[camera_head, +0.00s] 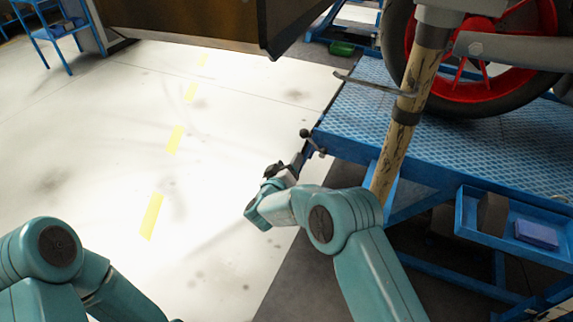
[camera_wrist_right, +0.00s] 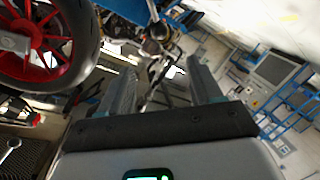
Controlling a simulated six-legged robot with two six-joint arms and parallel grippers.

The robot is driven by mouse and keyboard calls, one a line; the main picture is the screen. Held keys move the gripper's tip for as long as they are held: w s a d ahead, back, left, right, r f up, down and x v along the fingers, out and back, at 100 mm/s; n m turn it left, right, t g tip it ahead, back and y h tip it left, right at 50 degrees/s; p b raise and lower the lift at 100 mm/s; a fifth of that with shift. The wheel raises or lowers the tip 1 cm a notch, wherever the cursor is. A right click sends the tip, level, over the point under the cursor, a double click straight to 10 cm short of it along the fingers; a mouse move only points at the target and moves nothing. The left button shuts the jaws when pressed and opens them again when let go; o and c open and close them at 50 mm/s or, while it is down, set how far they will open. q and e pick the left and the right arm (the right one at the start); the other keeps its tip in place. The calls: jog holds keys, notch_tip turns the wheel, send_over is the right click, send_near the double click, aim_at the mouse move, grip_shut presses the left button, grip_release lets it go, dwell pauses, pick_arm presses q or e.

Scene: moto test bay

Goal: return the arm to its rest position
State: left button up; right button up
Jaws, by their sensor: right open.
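My right arm is teal and reaches in from the bottom of the head view, with its elbow bent. My right gripper (camera_head: 287,172) is beside the near left corner of the blue lift table (camera_head: 350,137), close to a dark knobbed lever (camera_head: 305,134); I cannot tell whether they touch. In the right wrist view the two fingers of the right gripper (camera_wrist_right: 162,82) stand wide apart with nothing held between them. My left arm shows at the lower left of the head view, but its gripper is outside the frame.
A motorcycle wheel with a red rim (camera_head: 455,95) stands on the lift table. A worn post (camera_head: 391,165) rises just right of my right arm. A blue tray (camera_head: 480,222) holds a purple box (camera_head: 536,234). The pale floor (camera_head: 110,130) at left is clear.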

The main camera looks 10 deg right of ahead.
jog(key=shift+a, duration=0.1)
jog(key=s+d+f+g+y+p, duration=0.2)
jog(key=s+f+g+y+p, duration=0.4)
jog(key=s+f, duration=0.65)
jog(key=s+a+m+g+y, duration=0.1)
jog(key=s+m+g+y, duration=0.3)
jog(key=s, duration=2.5)
jog(key=g+y, duration=0.1)
jog(key=g, duration=0.3)
jog(key=shift+s+f, duration=0.15)
jog(key=shift+s, duration=0.1)
